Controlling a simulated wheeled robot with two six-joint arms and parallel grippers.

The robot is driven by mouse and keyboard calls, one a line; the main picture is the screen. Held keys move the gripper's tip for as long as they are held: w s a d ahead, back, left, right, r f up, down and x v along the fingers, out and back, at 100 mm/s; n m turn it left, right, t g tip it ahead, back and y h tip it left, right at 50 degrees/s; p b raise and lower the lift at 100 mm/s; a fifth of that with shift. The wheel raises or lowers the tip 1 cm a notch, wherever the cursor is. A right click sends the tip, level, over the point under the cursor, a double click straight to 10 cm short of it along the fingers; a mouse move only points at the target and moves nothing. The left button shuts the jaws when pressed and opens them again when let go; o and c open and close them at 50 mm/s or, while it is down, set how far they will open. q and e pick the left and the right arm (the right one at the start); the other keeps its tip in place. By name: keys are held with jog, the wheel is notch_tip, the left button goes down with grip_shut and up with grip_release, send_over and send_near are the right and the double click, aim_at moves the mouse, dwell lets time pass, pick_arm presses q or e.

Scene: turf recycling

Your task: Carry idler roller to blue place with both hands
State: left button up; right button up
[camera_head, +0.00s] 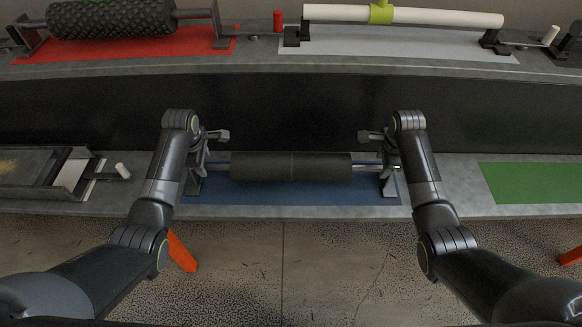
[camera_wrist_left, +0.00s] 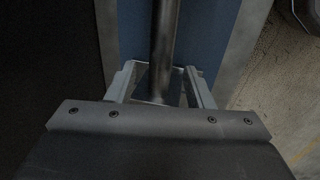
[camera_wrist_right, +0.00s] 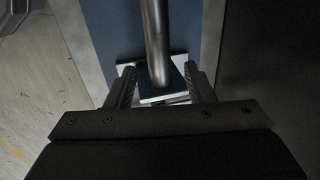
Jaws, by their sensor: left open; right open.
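The idler roller, a dark grey cylinder (camera_head: 291,167) with thin metal shaft ends, lies level above the blue place (camera_head: 290,195) on the lower bench. Its shaft also shows in the left wrist view (camera_wrist_left: 163,45) and in the right wrist view (camera_wrist_right: 156,45). My left gripper (camera_head: 207,163) is at the left shaft end, open, with the shaft between its fingers (camera_wrist_left: 161,82). My right gripper (camera_head: 386,163) is at the right shaft end, open, with the shaft between its fingers (camera_wrist_right: 160,82). Contact with the fingers cannot be told. Dark end supports are partly hidden by the grippers.
A green place (camera_head: 535,182) lies bare to the right on the lower bench. A metal tray (camera_head: 40,170) stands at the left. The raised back shelf holds a studded black roller (camera_head: 110,18) on red and a white roller (camera_head: 430,16) on a pale mat.

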aim_at(206, 165)
pick_arm(q)
jog(key=shift+w+f, duration=0.15)
jog(key=shift+f, duration=0.7)
jog(key=shift+w+f, duration=0.15)
jog(key=shift+f, duration=0.65)
pick_arm(e)
jog(key=shift+w+f, duration=0.15)
jog(key=shift+f, duration=0.7)
jog(key=shift+w+f, duration=0.15)
jog(key=shift+f, duration=0.65)
pick_arm(q)
grip_shut()
pick_arm(e)
grip_shut()
pick_arm(q)
jog(key=shift+w+r, duration=0.15)
jog(key=shift+w, duration=0.05)
pick_arm(e)
jog(key=shift+w+r, duration=0.15)
jog(key=shift+r, duration=0.05)
